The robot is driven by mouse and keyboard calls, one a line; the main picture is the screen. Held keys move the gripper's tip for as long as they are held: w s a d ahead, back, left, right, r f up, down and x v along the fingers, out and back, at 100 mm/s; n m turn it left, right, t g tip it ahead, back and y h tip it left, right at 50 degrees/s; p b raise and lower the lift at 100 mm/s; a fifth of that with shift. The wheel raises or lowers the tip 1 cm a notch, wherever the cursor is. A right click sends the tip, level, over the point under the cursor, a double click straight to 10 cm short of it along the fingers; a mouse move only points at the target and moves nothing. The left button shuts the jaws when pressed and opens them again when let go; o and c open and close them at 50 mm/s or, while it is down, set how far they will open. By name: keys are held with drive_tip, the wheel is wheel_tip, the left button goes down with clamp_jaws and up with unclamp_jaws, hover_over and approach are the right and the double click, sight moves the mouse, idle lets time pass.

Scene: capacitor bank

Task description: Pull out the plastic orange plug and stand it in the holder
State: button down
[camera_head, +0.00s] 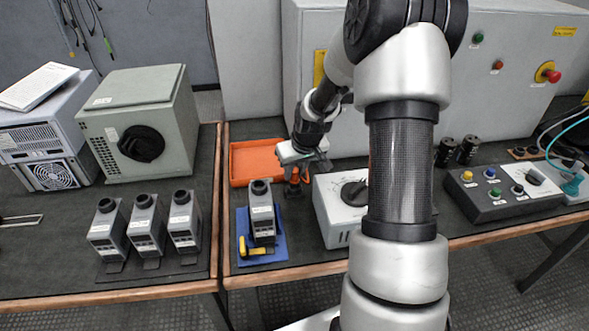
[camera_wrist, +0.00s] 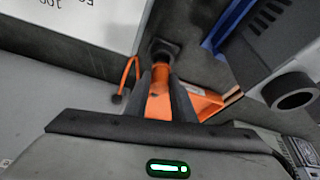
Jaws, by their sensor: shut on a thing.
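The orange plug (camera_wrist: 158,103) is held between the two dark fingers of my gripper (camera_wrist: 172,95) in the wrist view. Its far end meets a small black square holder (camera_wrist: 163,48); I cannot tell whether it is seated in it or just above it. In the head view my gripper (camera_head: 299,166) is over the bench between the orange tray and the white box. The orange plug (camera_head: 294,178) shows small under it, above the black holder (camera_head: 294,190). A thin orange loop (camera_wrist: 130,75) with a dark end hangs left of the plug in the wrist view.
An orange tray (camera_head: 240,166) lies behind. A grey device (camera_head: 261,222) stands on a blue plate (camera_head: 277,249) with a yellow handle (camera_head: 246,247) at its front left. A white box with a dial (camera_head: 334,202) is close on the right.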

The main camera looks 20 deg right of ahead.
drive_tip(key=shift+f+b, duration=0.95)
drive_tip(key=shift+f, duration=0.35)
idle(0.4)
drive_tip(key=c, duration=1.4)
unclamp_jaws()
drive_tip(key=p+v, duration=0.4)
drive_tip(key=v, duration=1.3)
drive_tip(key=shift+r, duration=0.25)
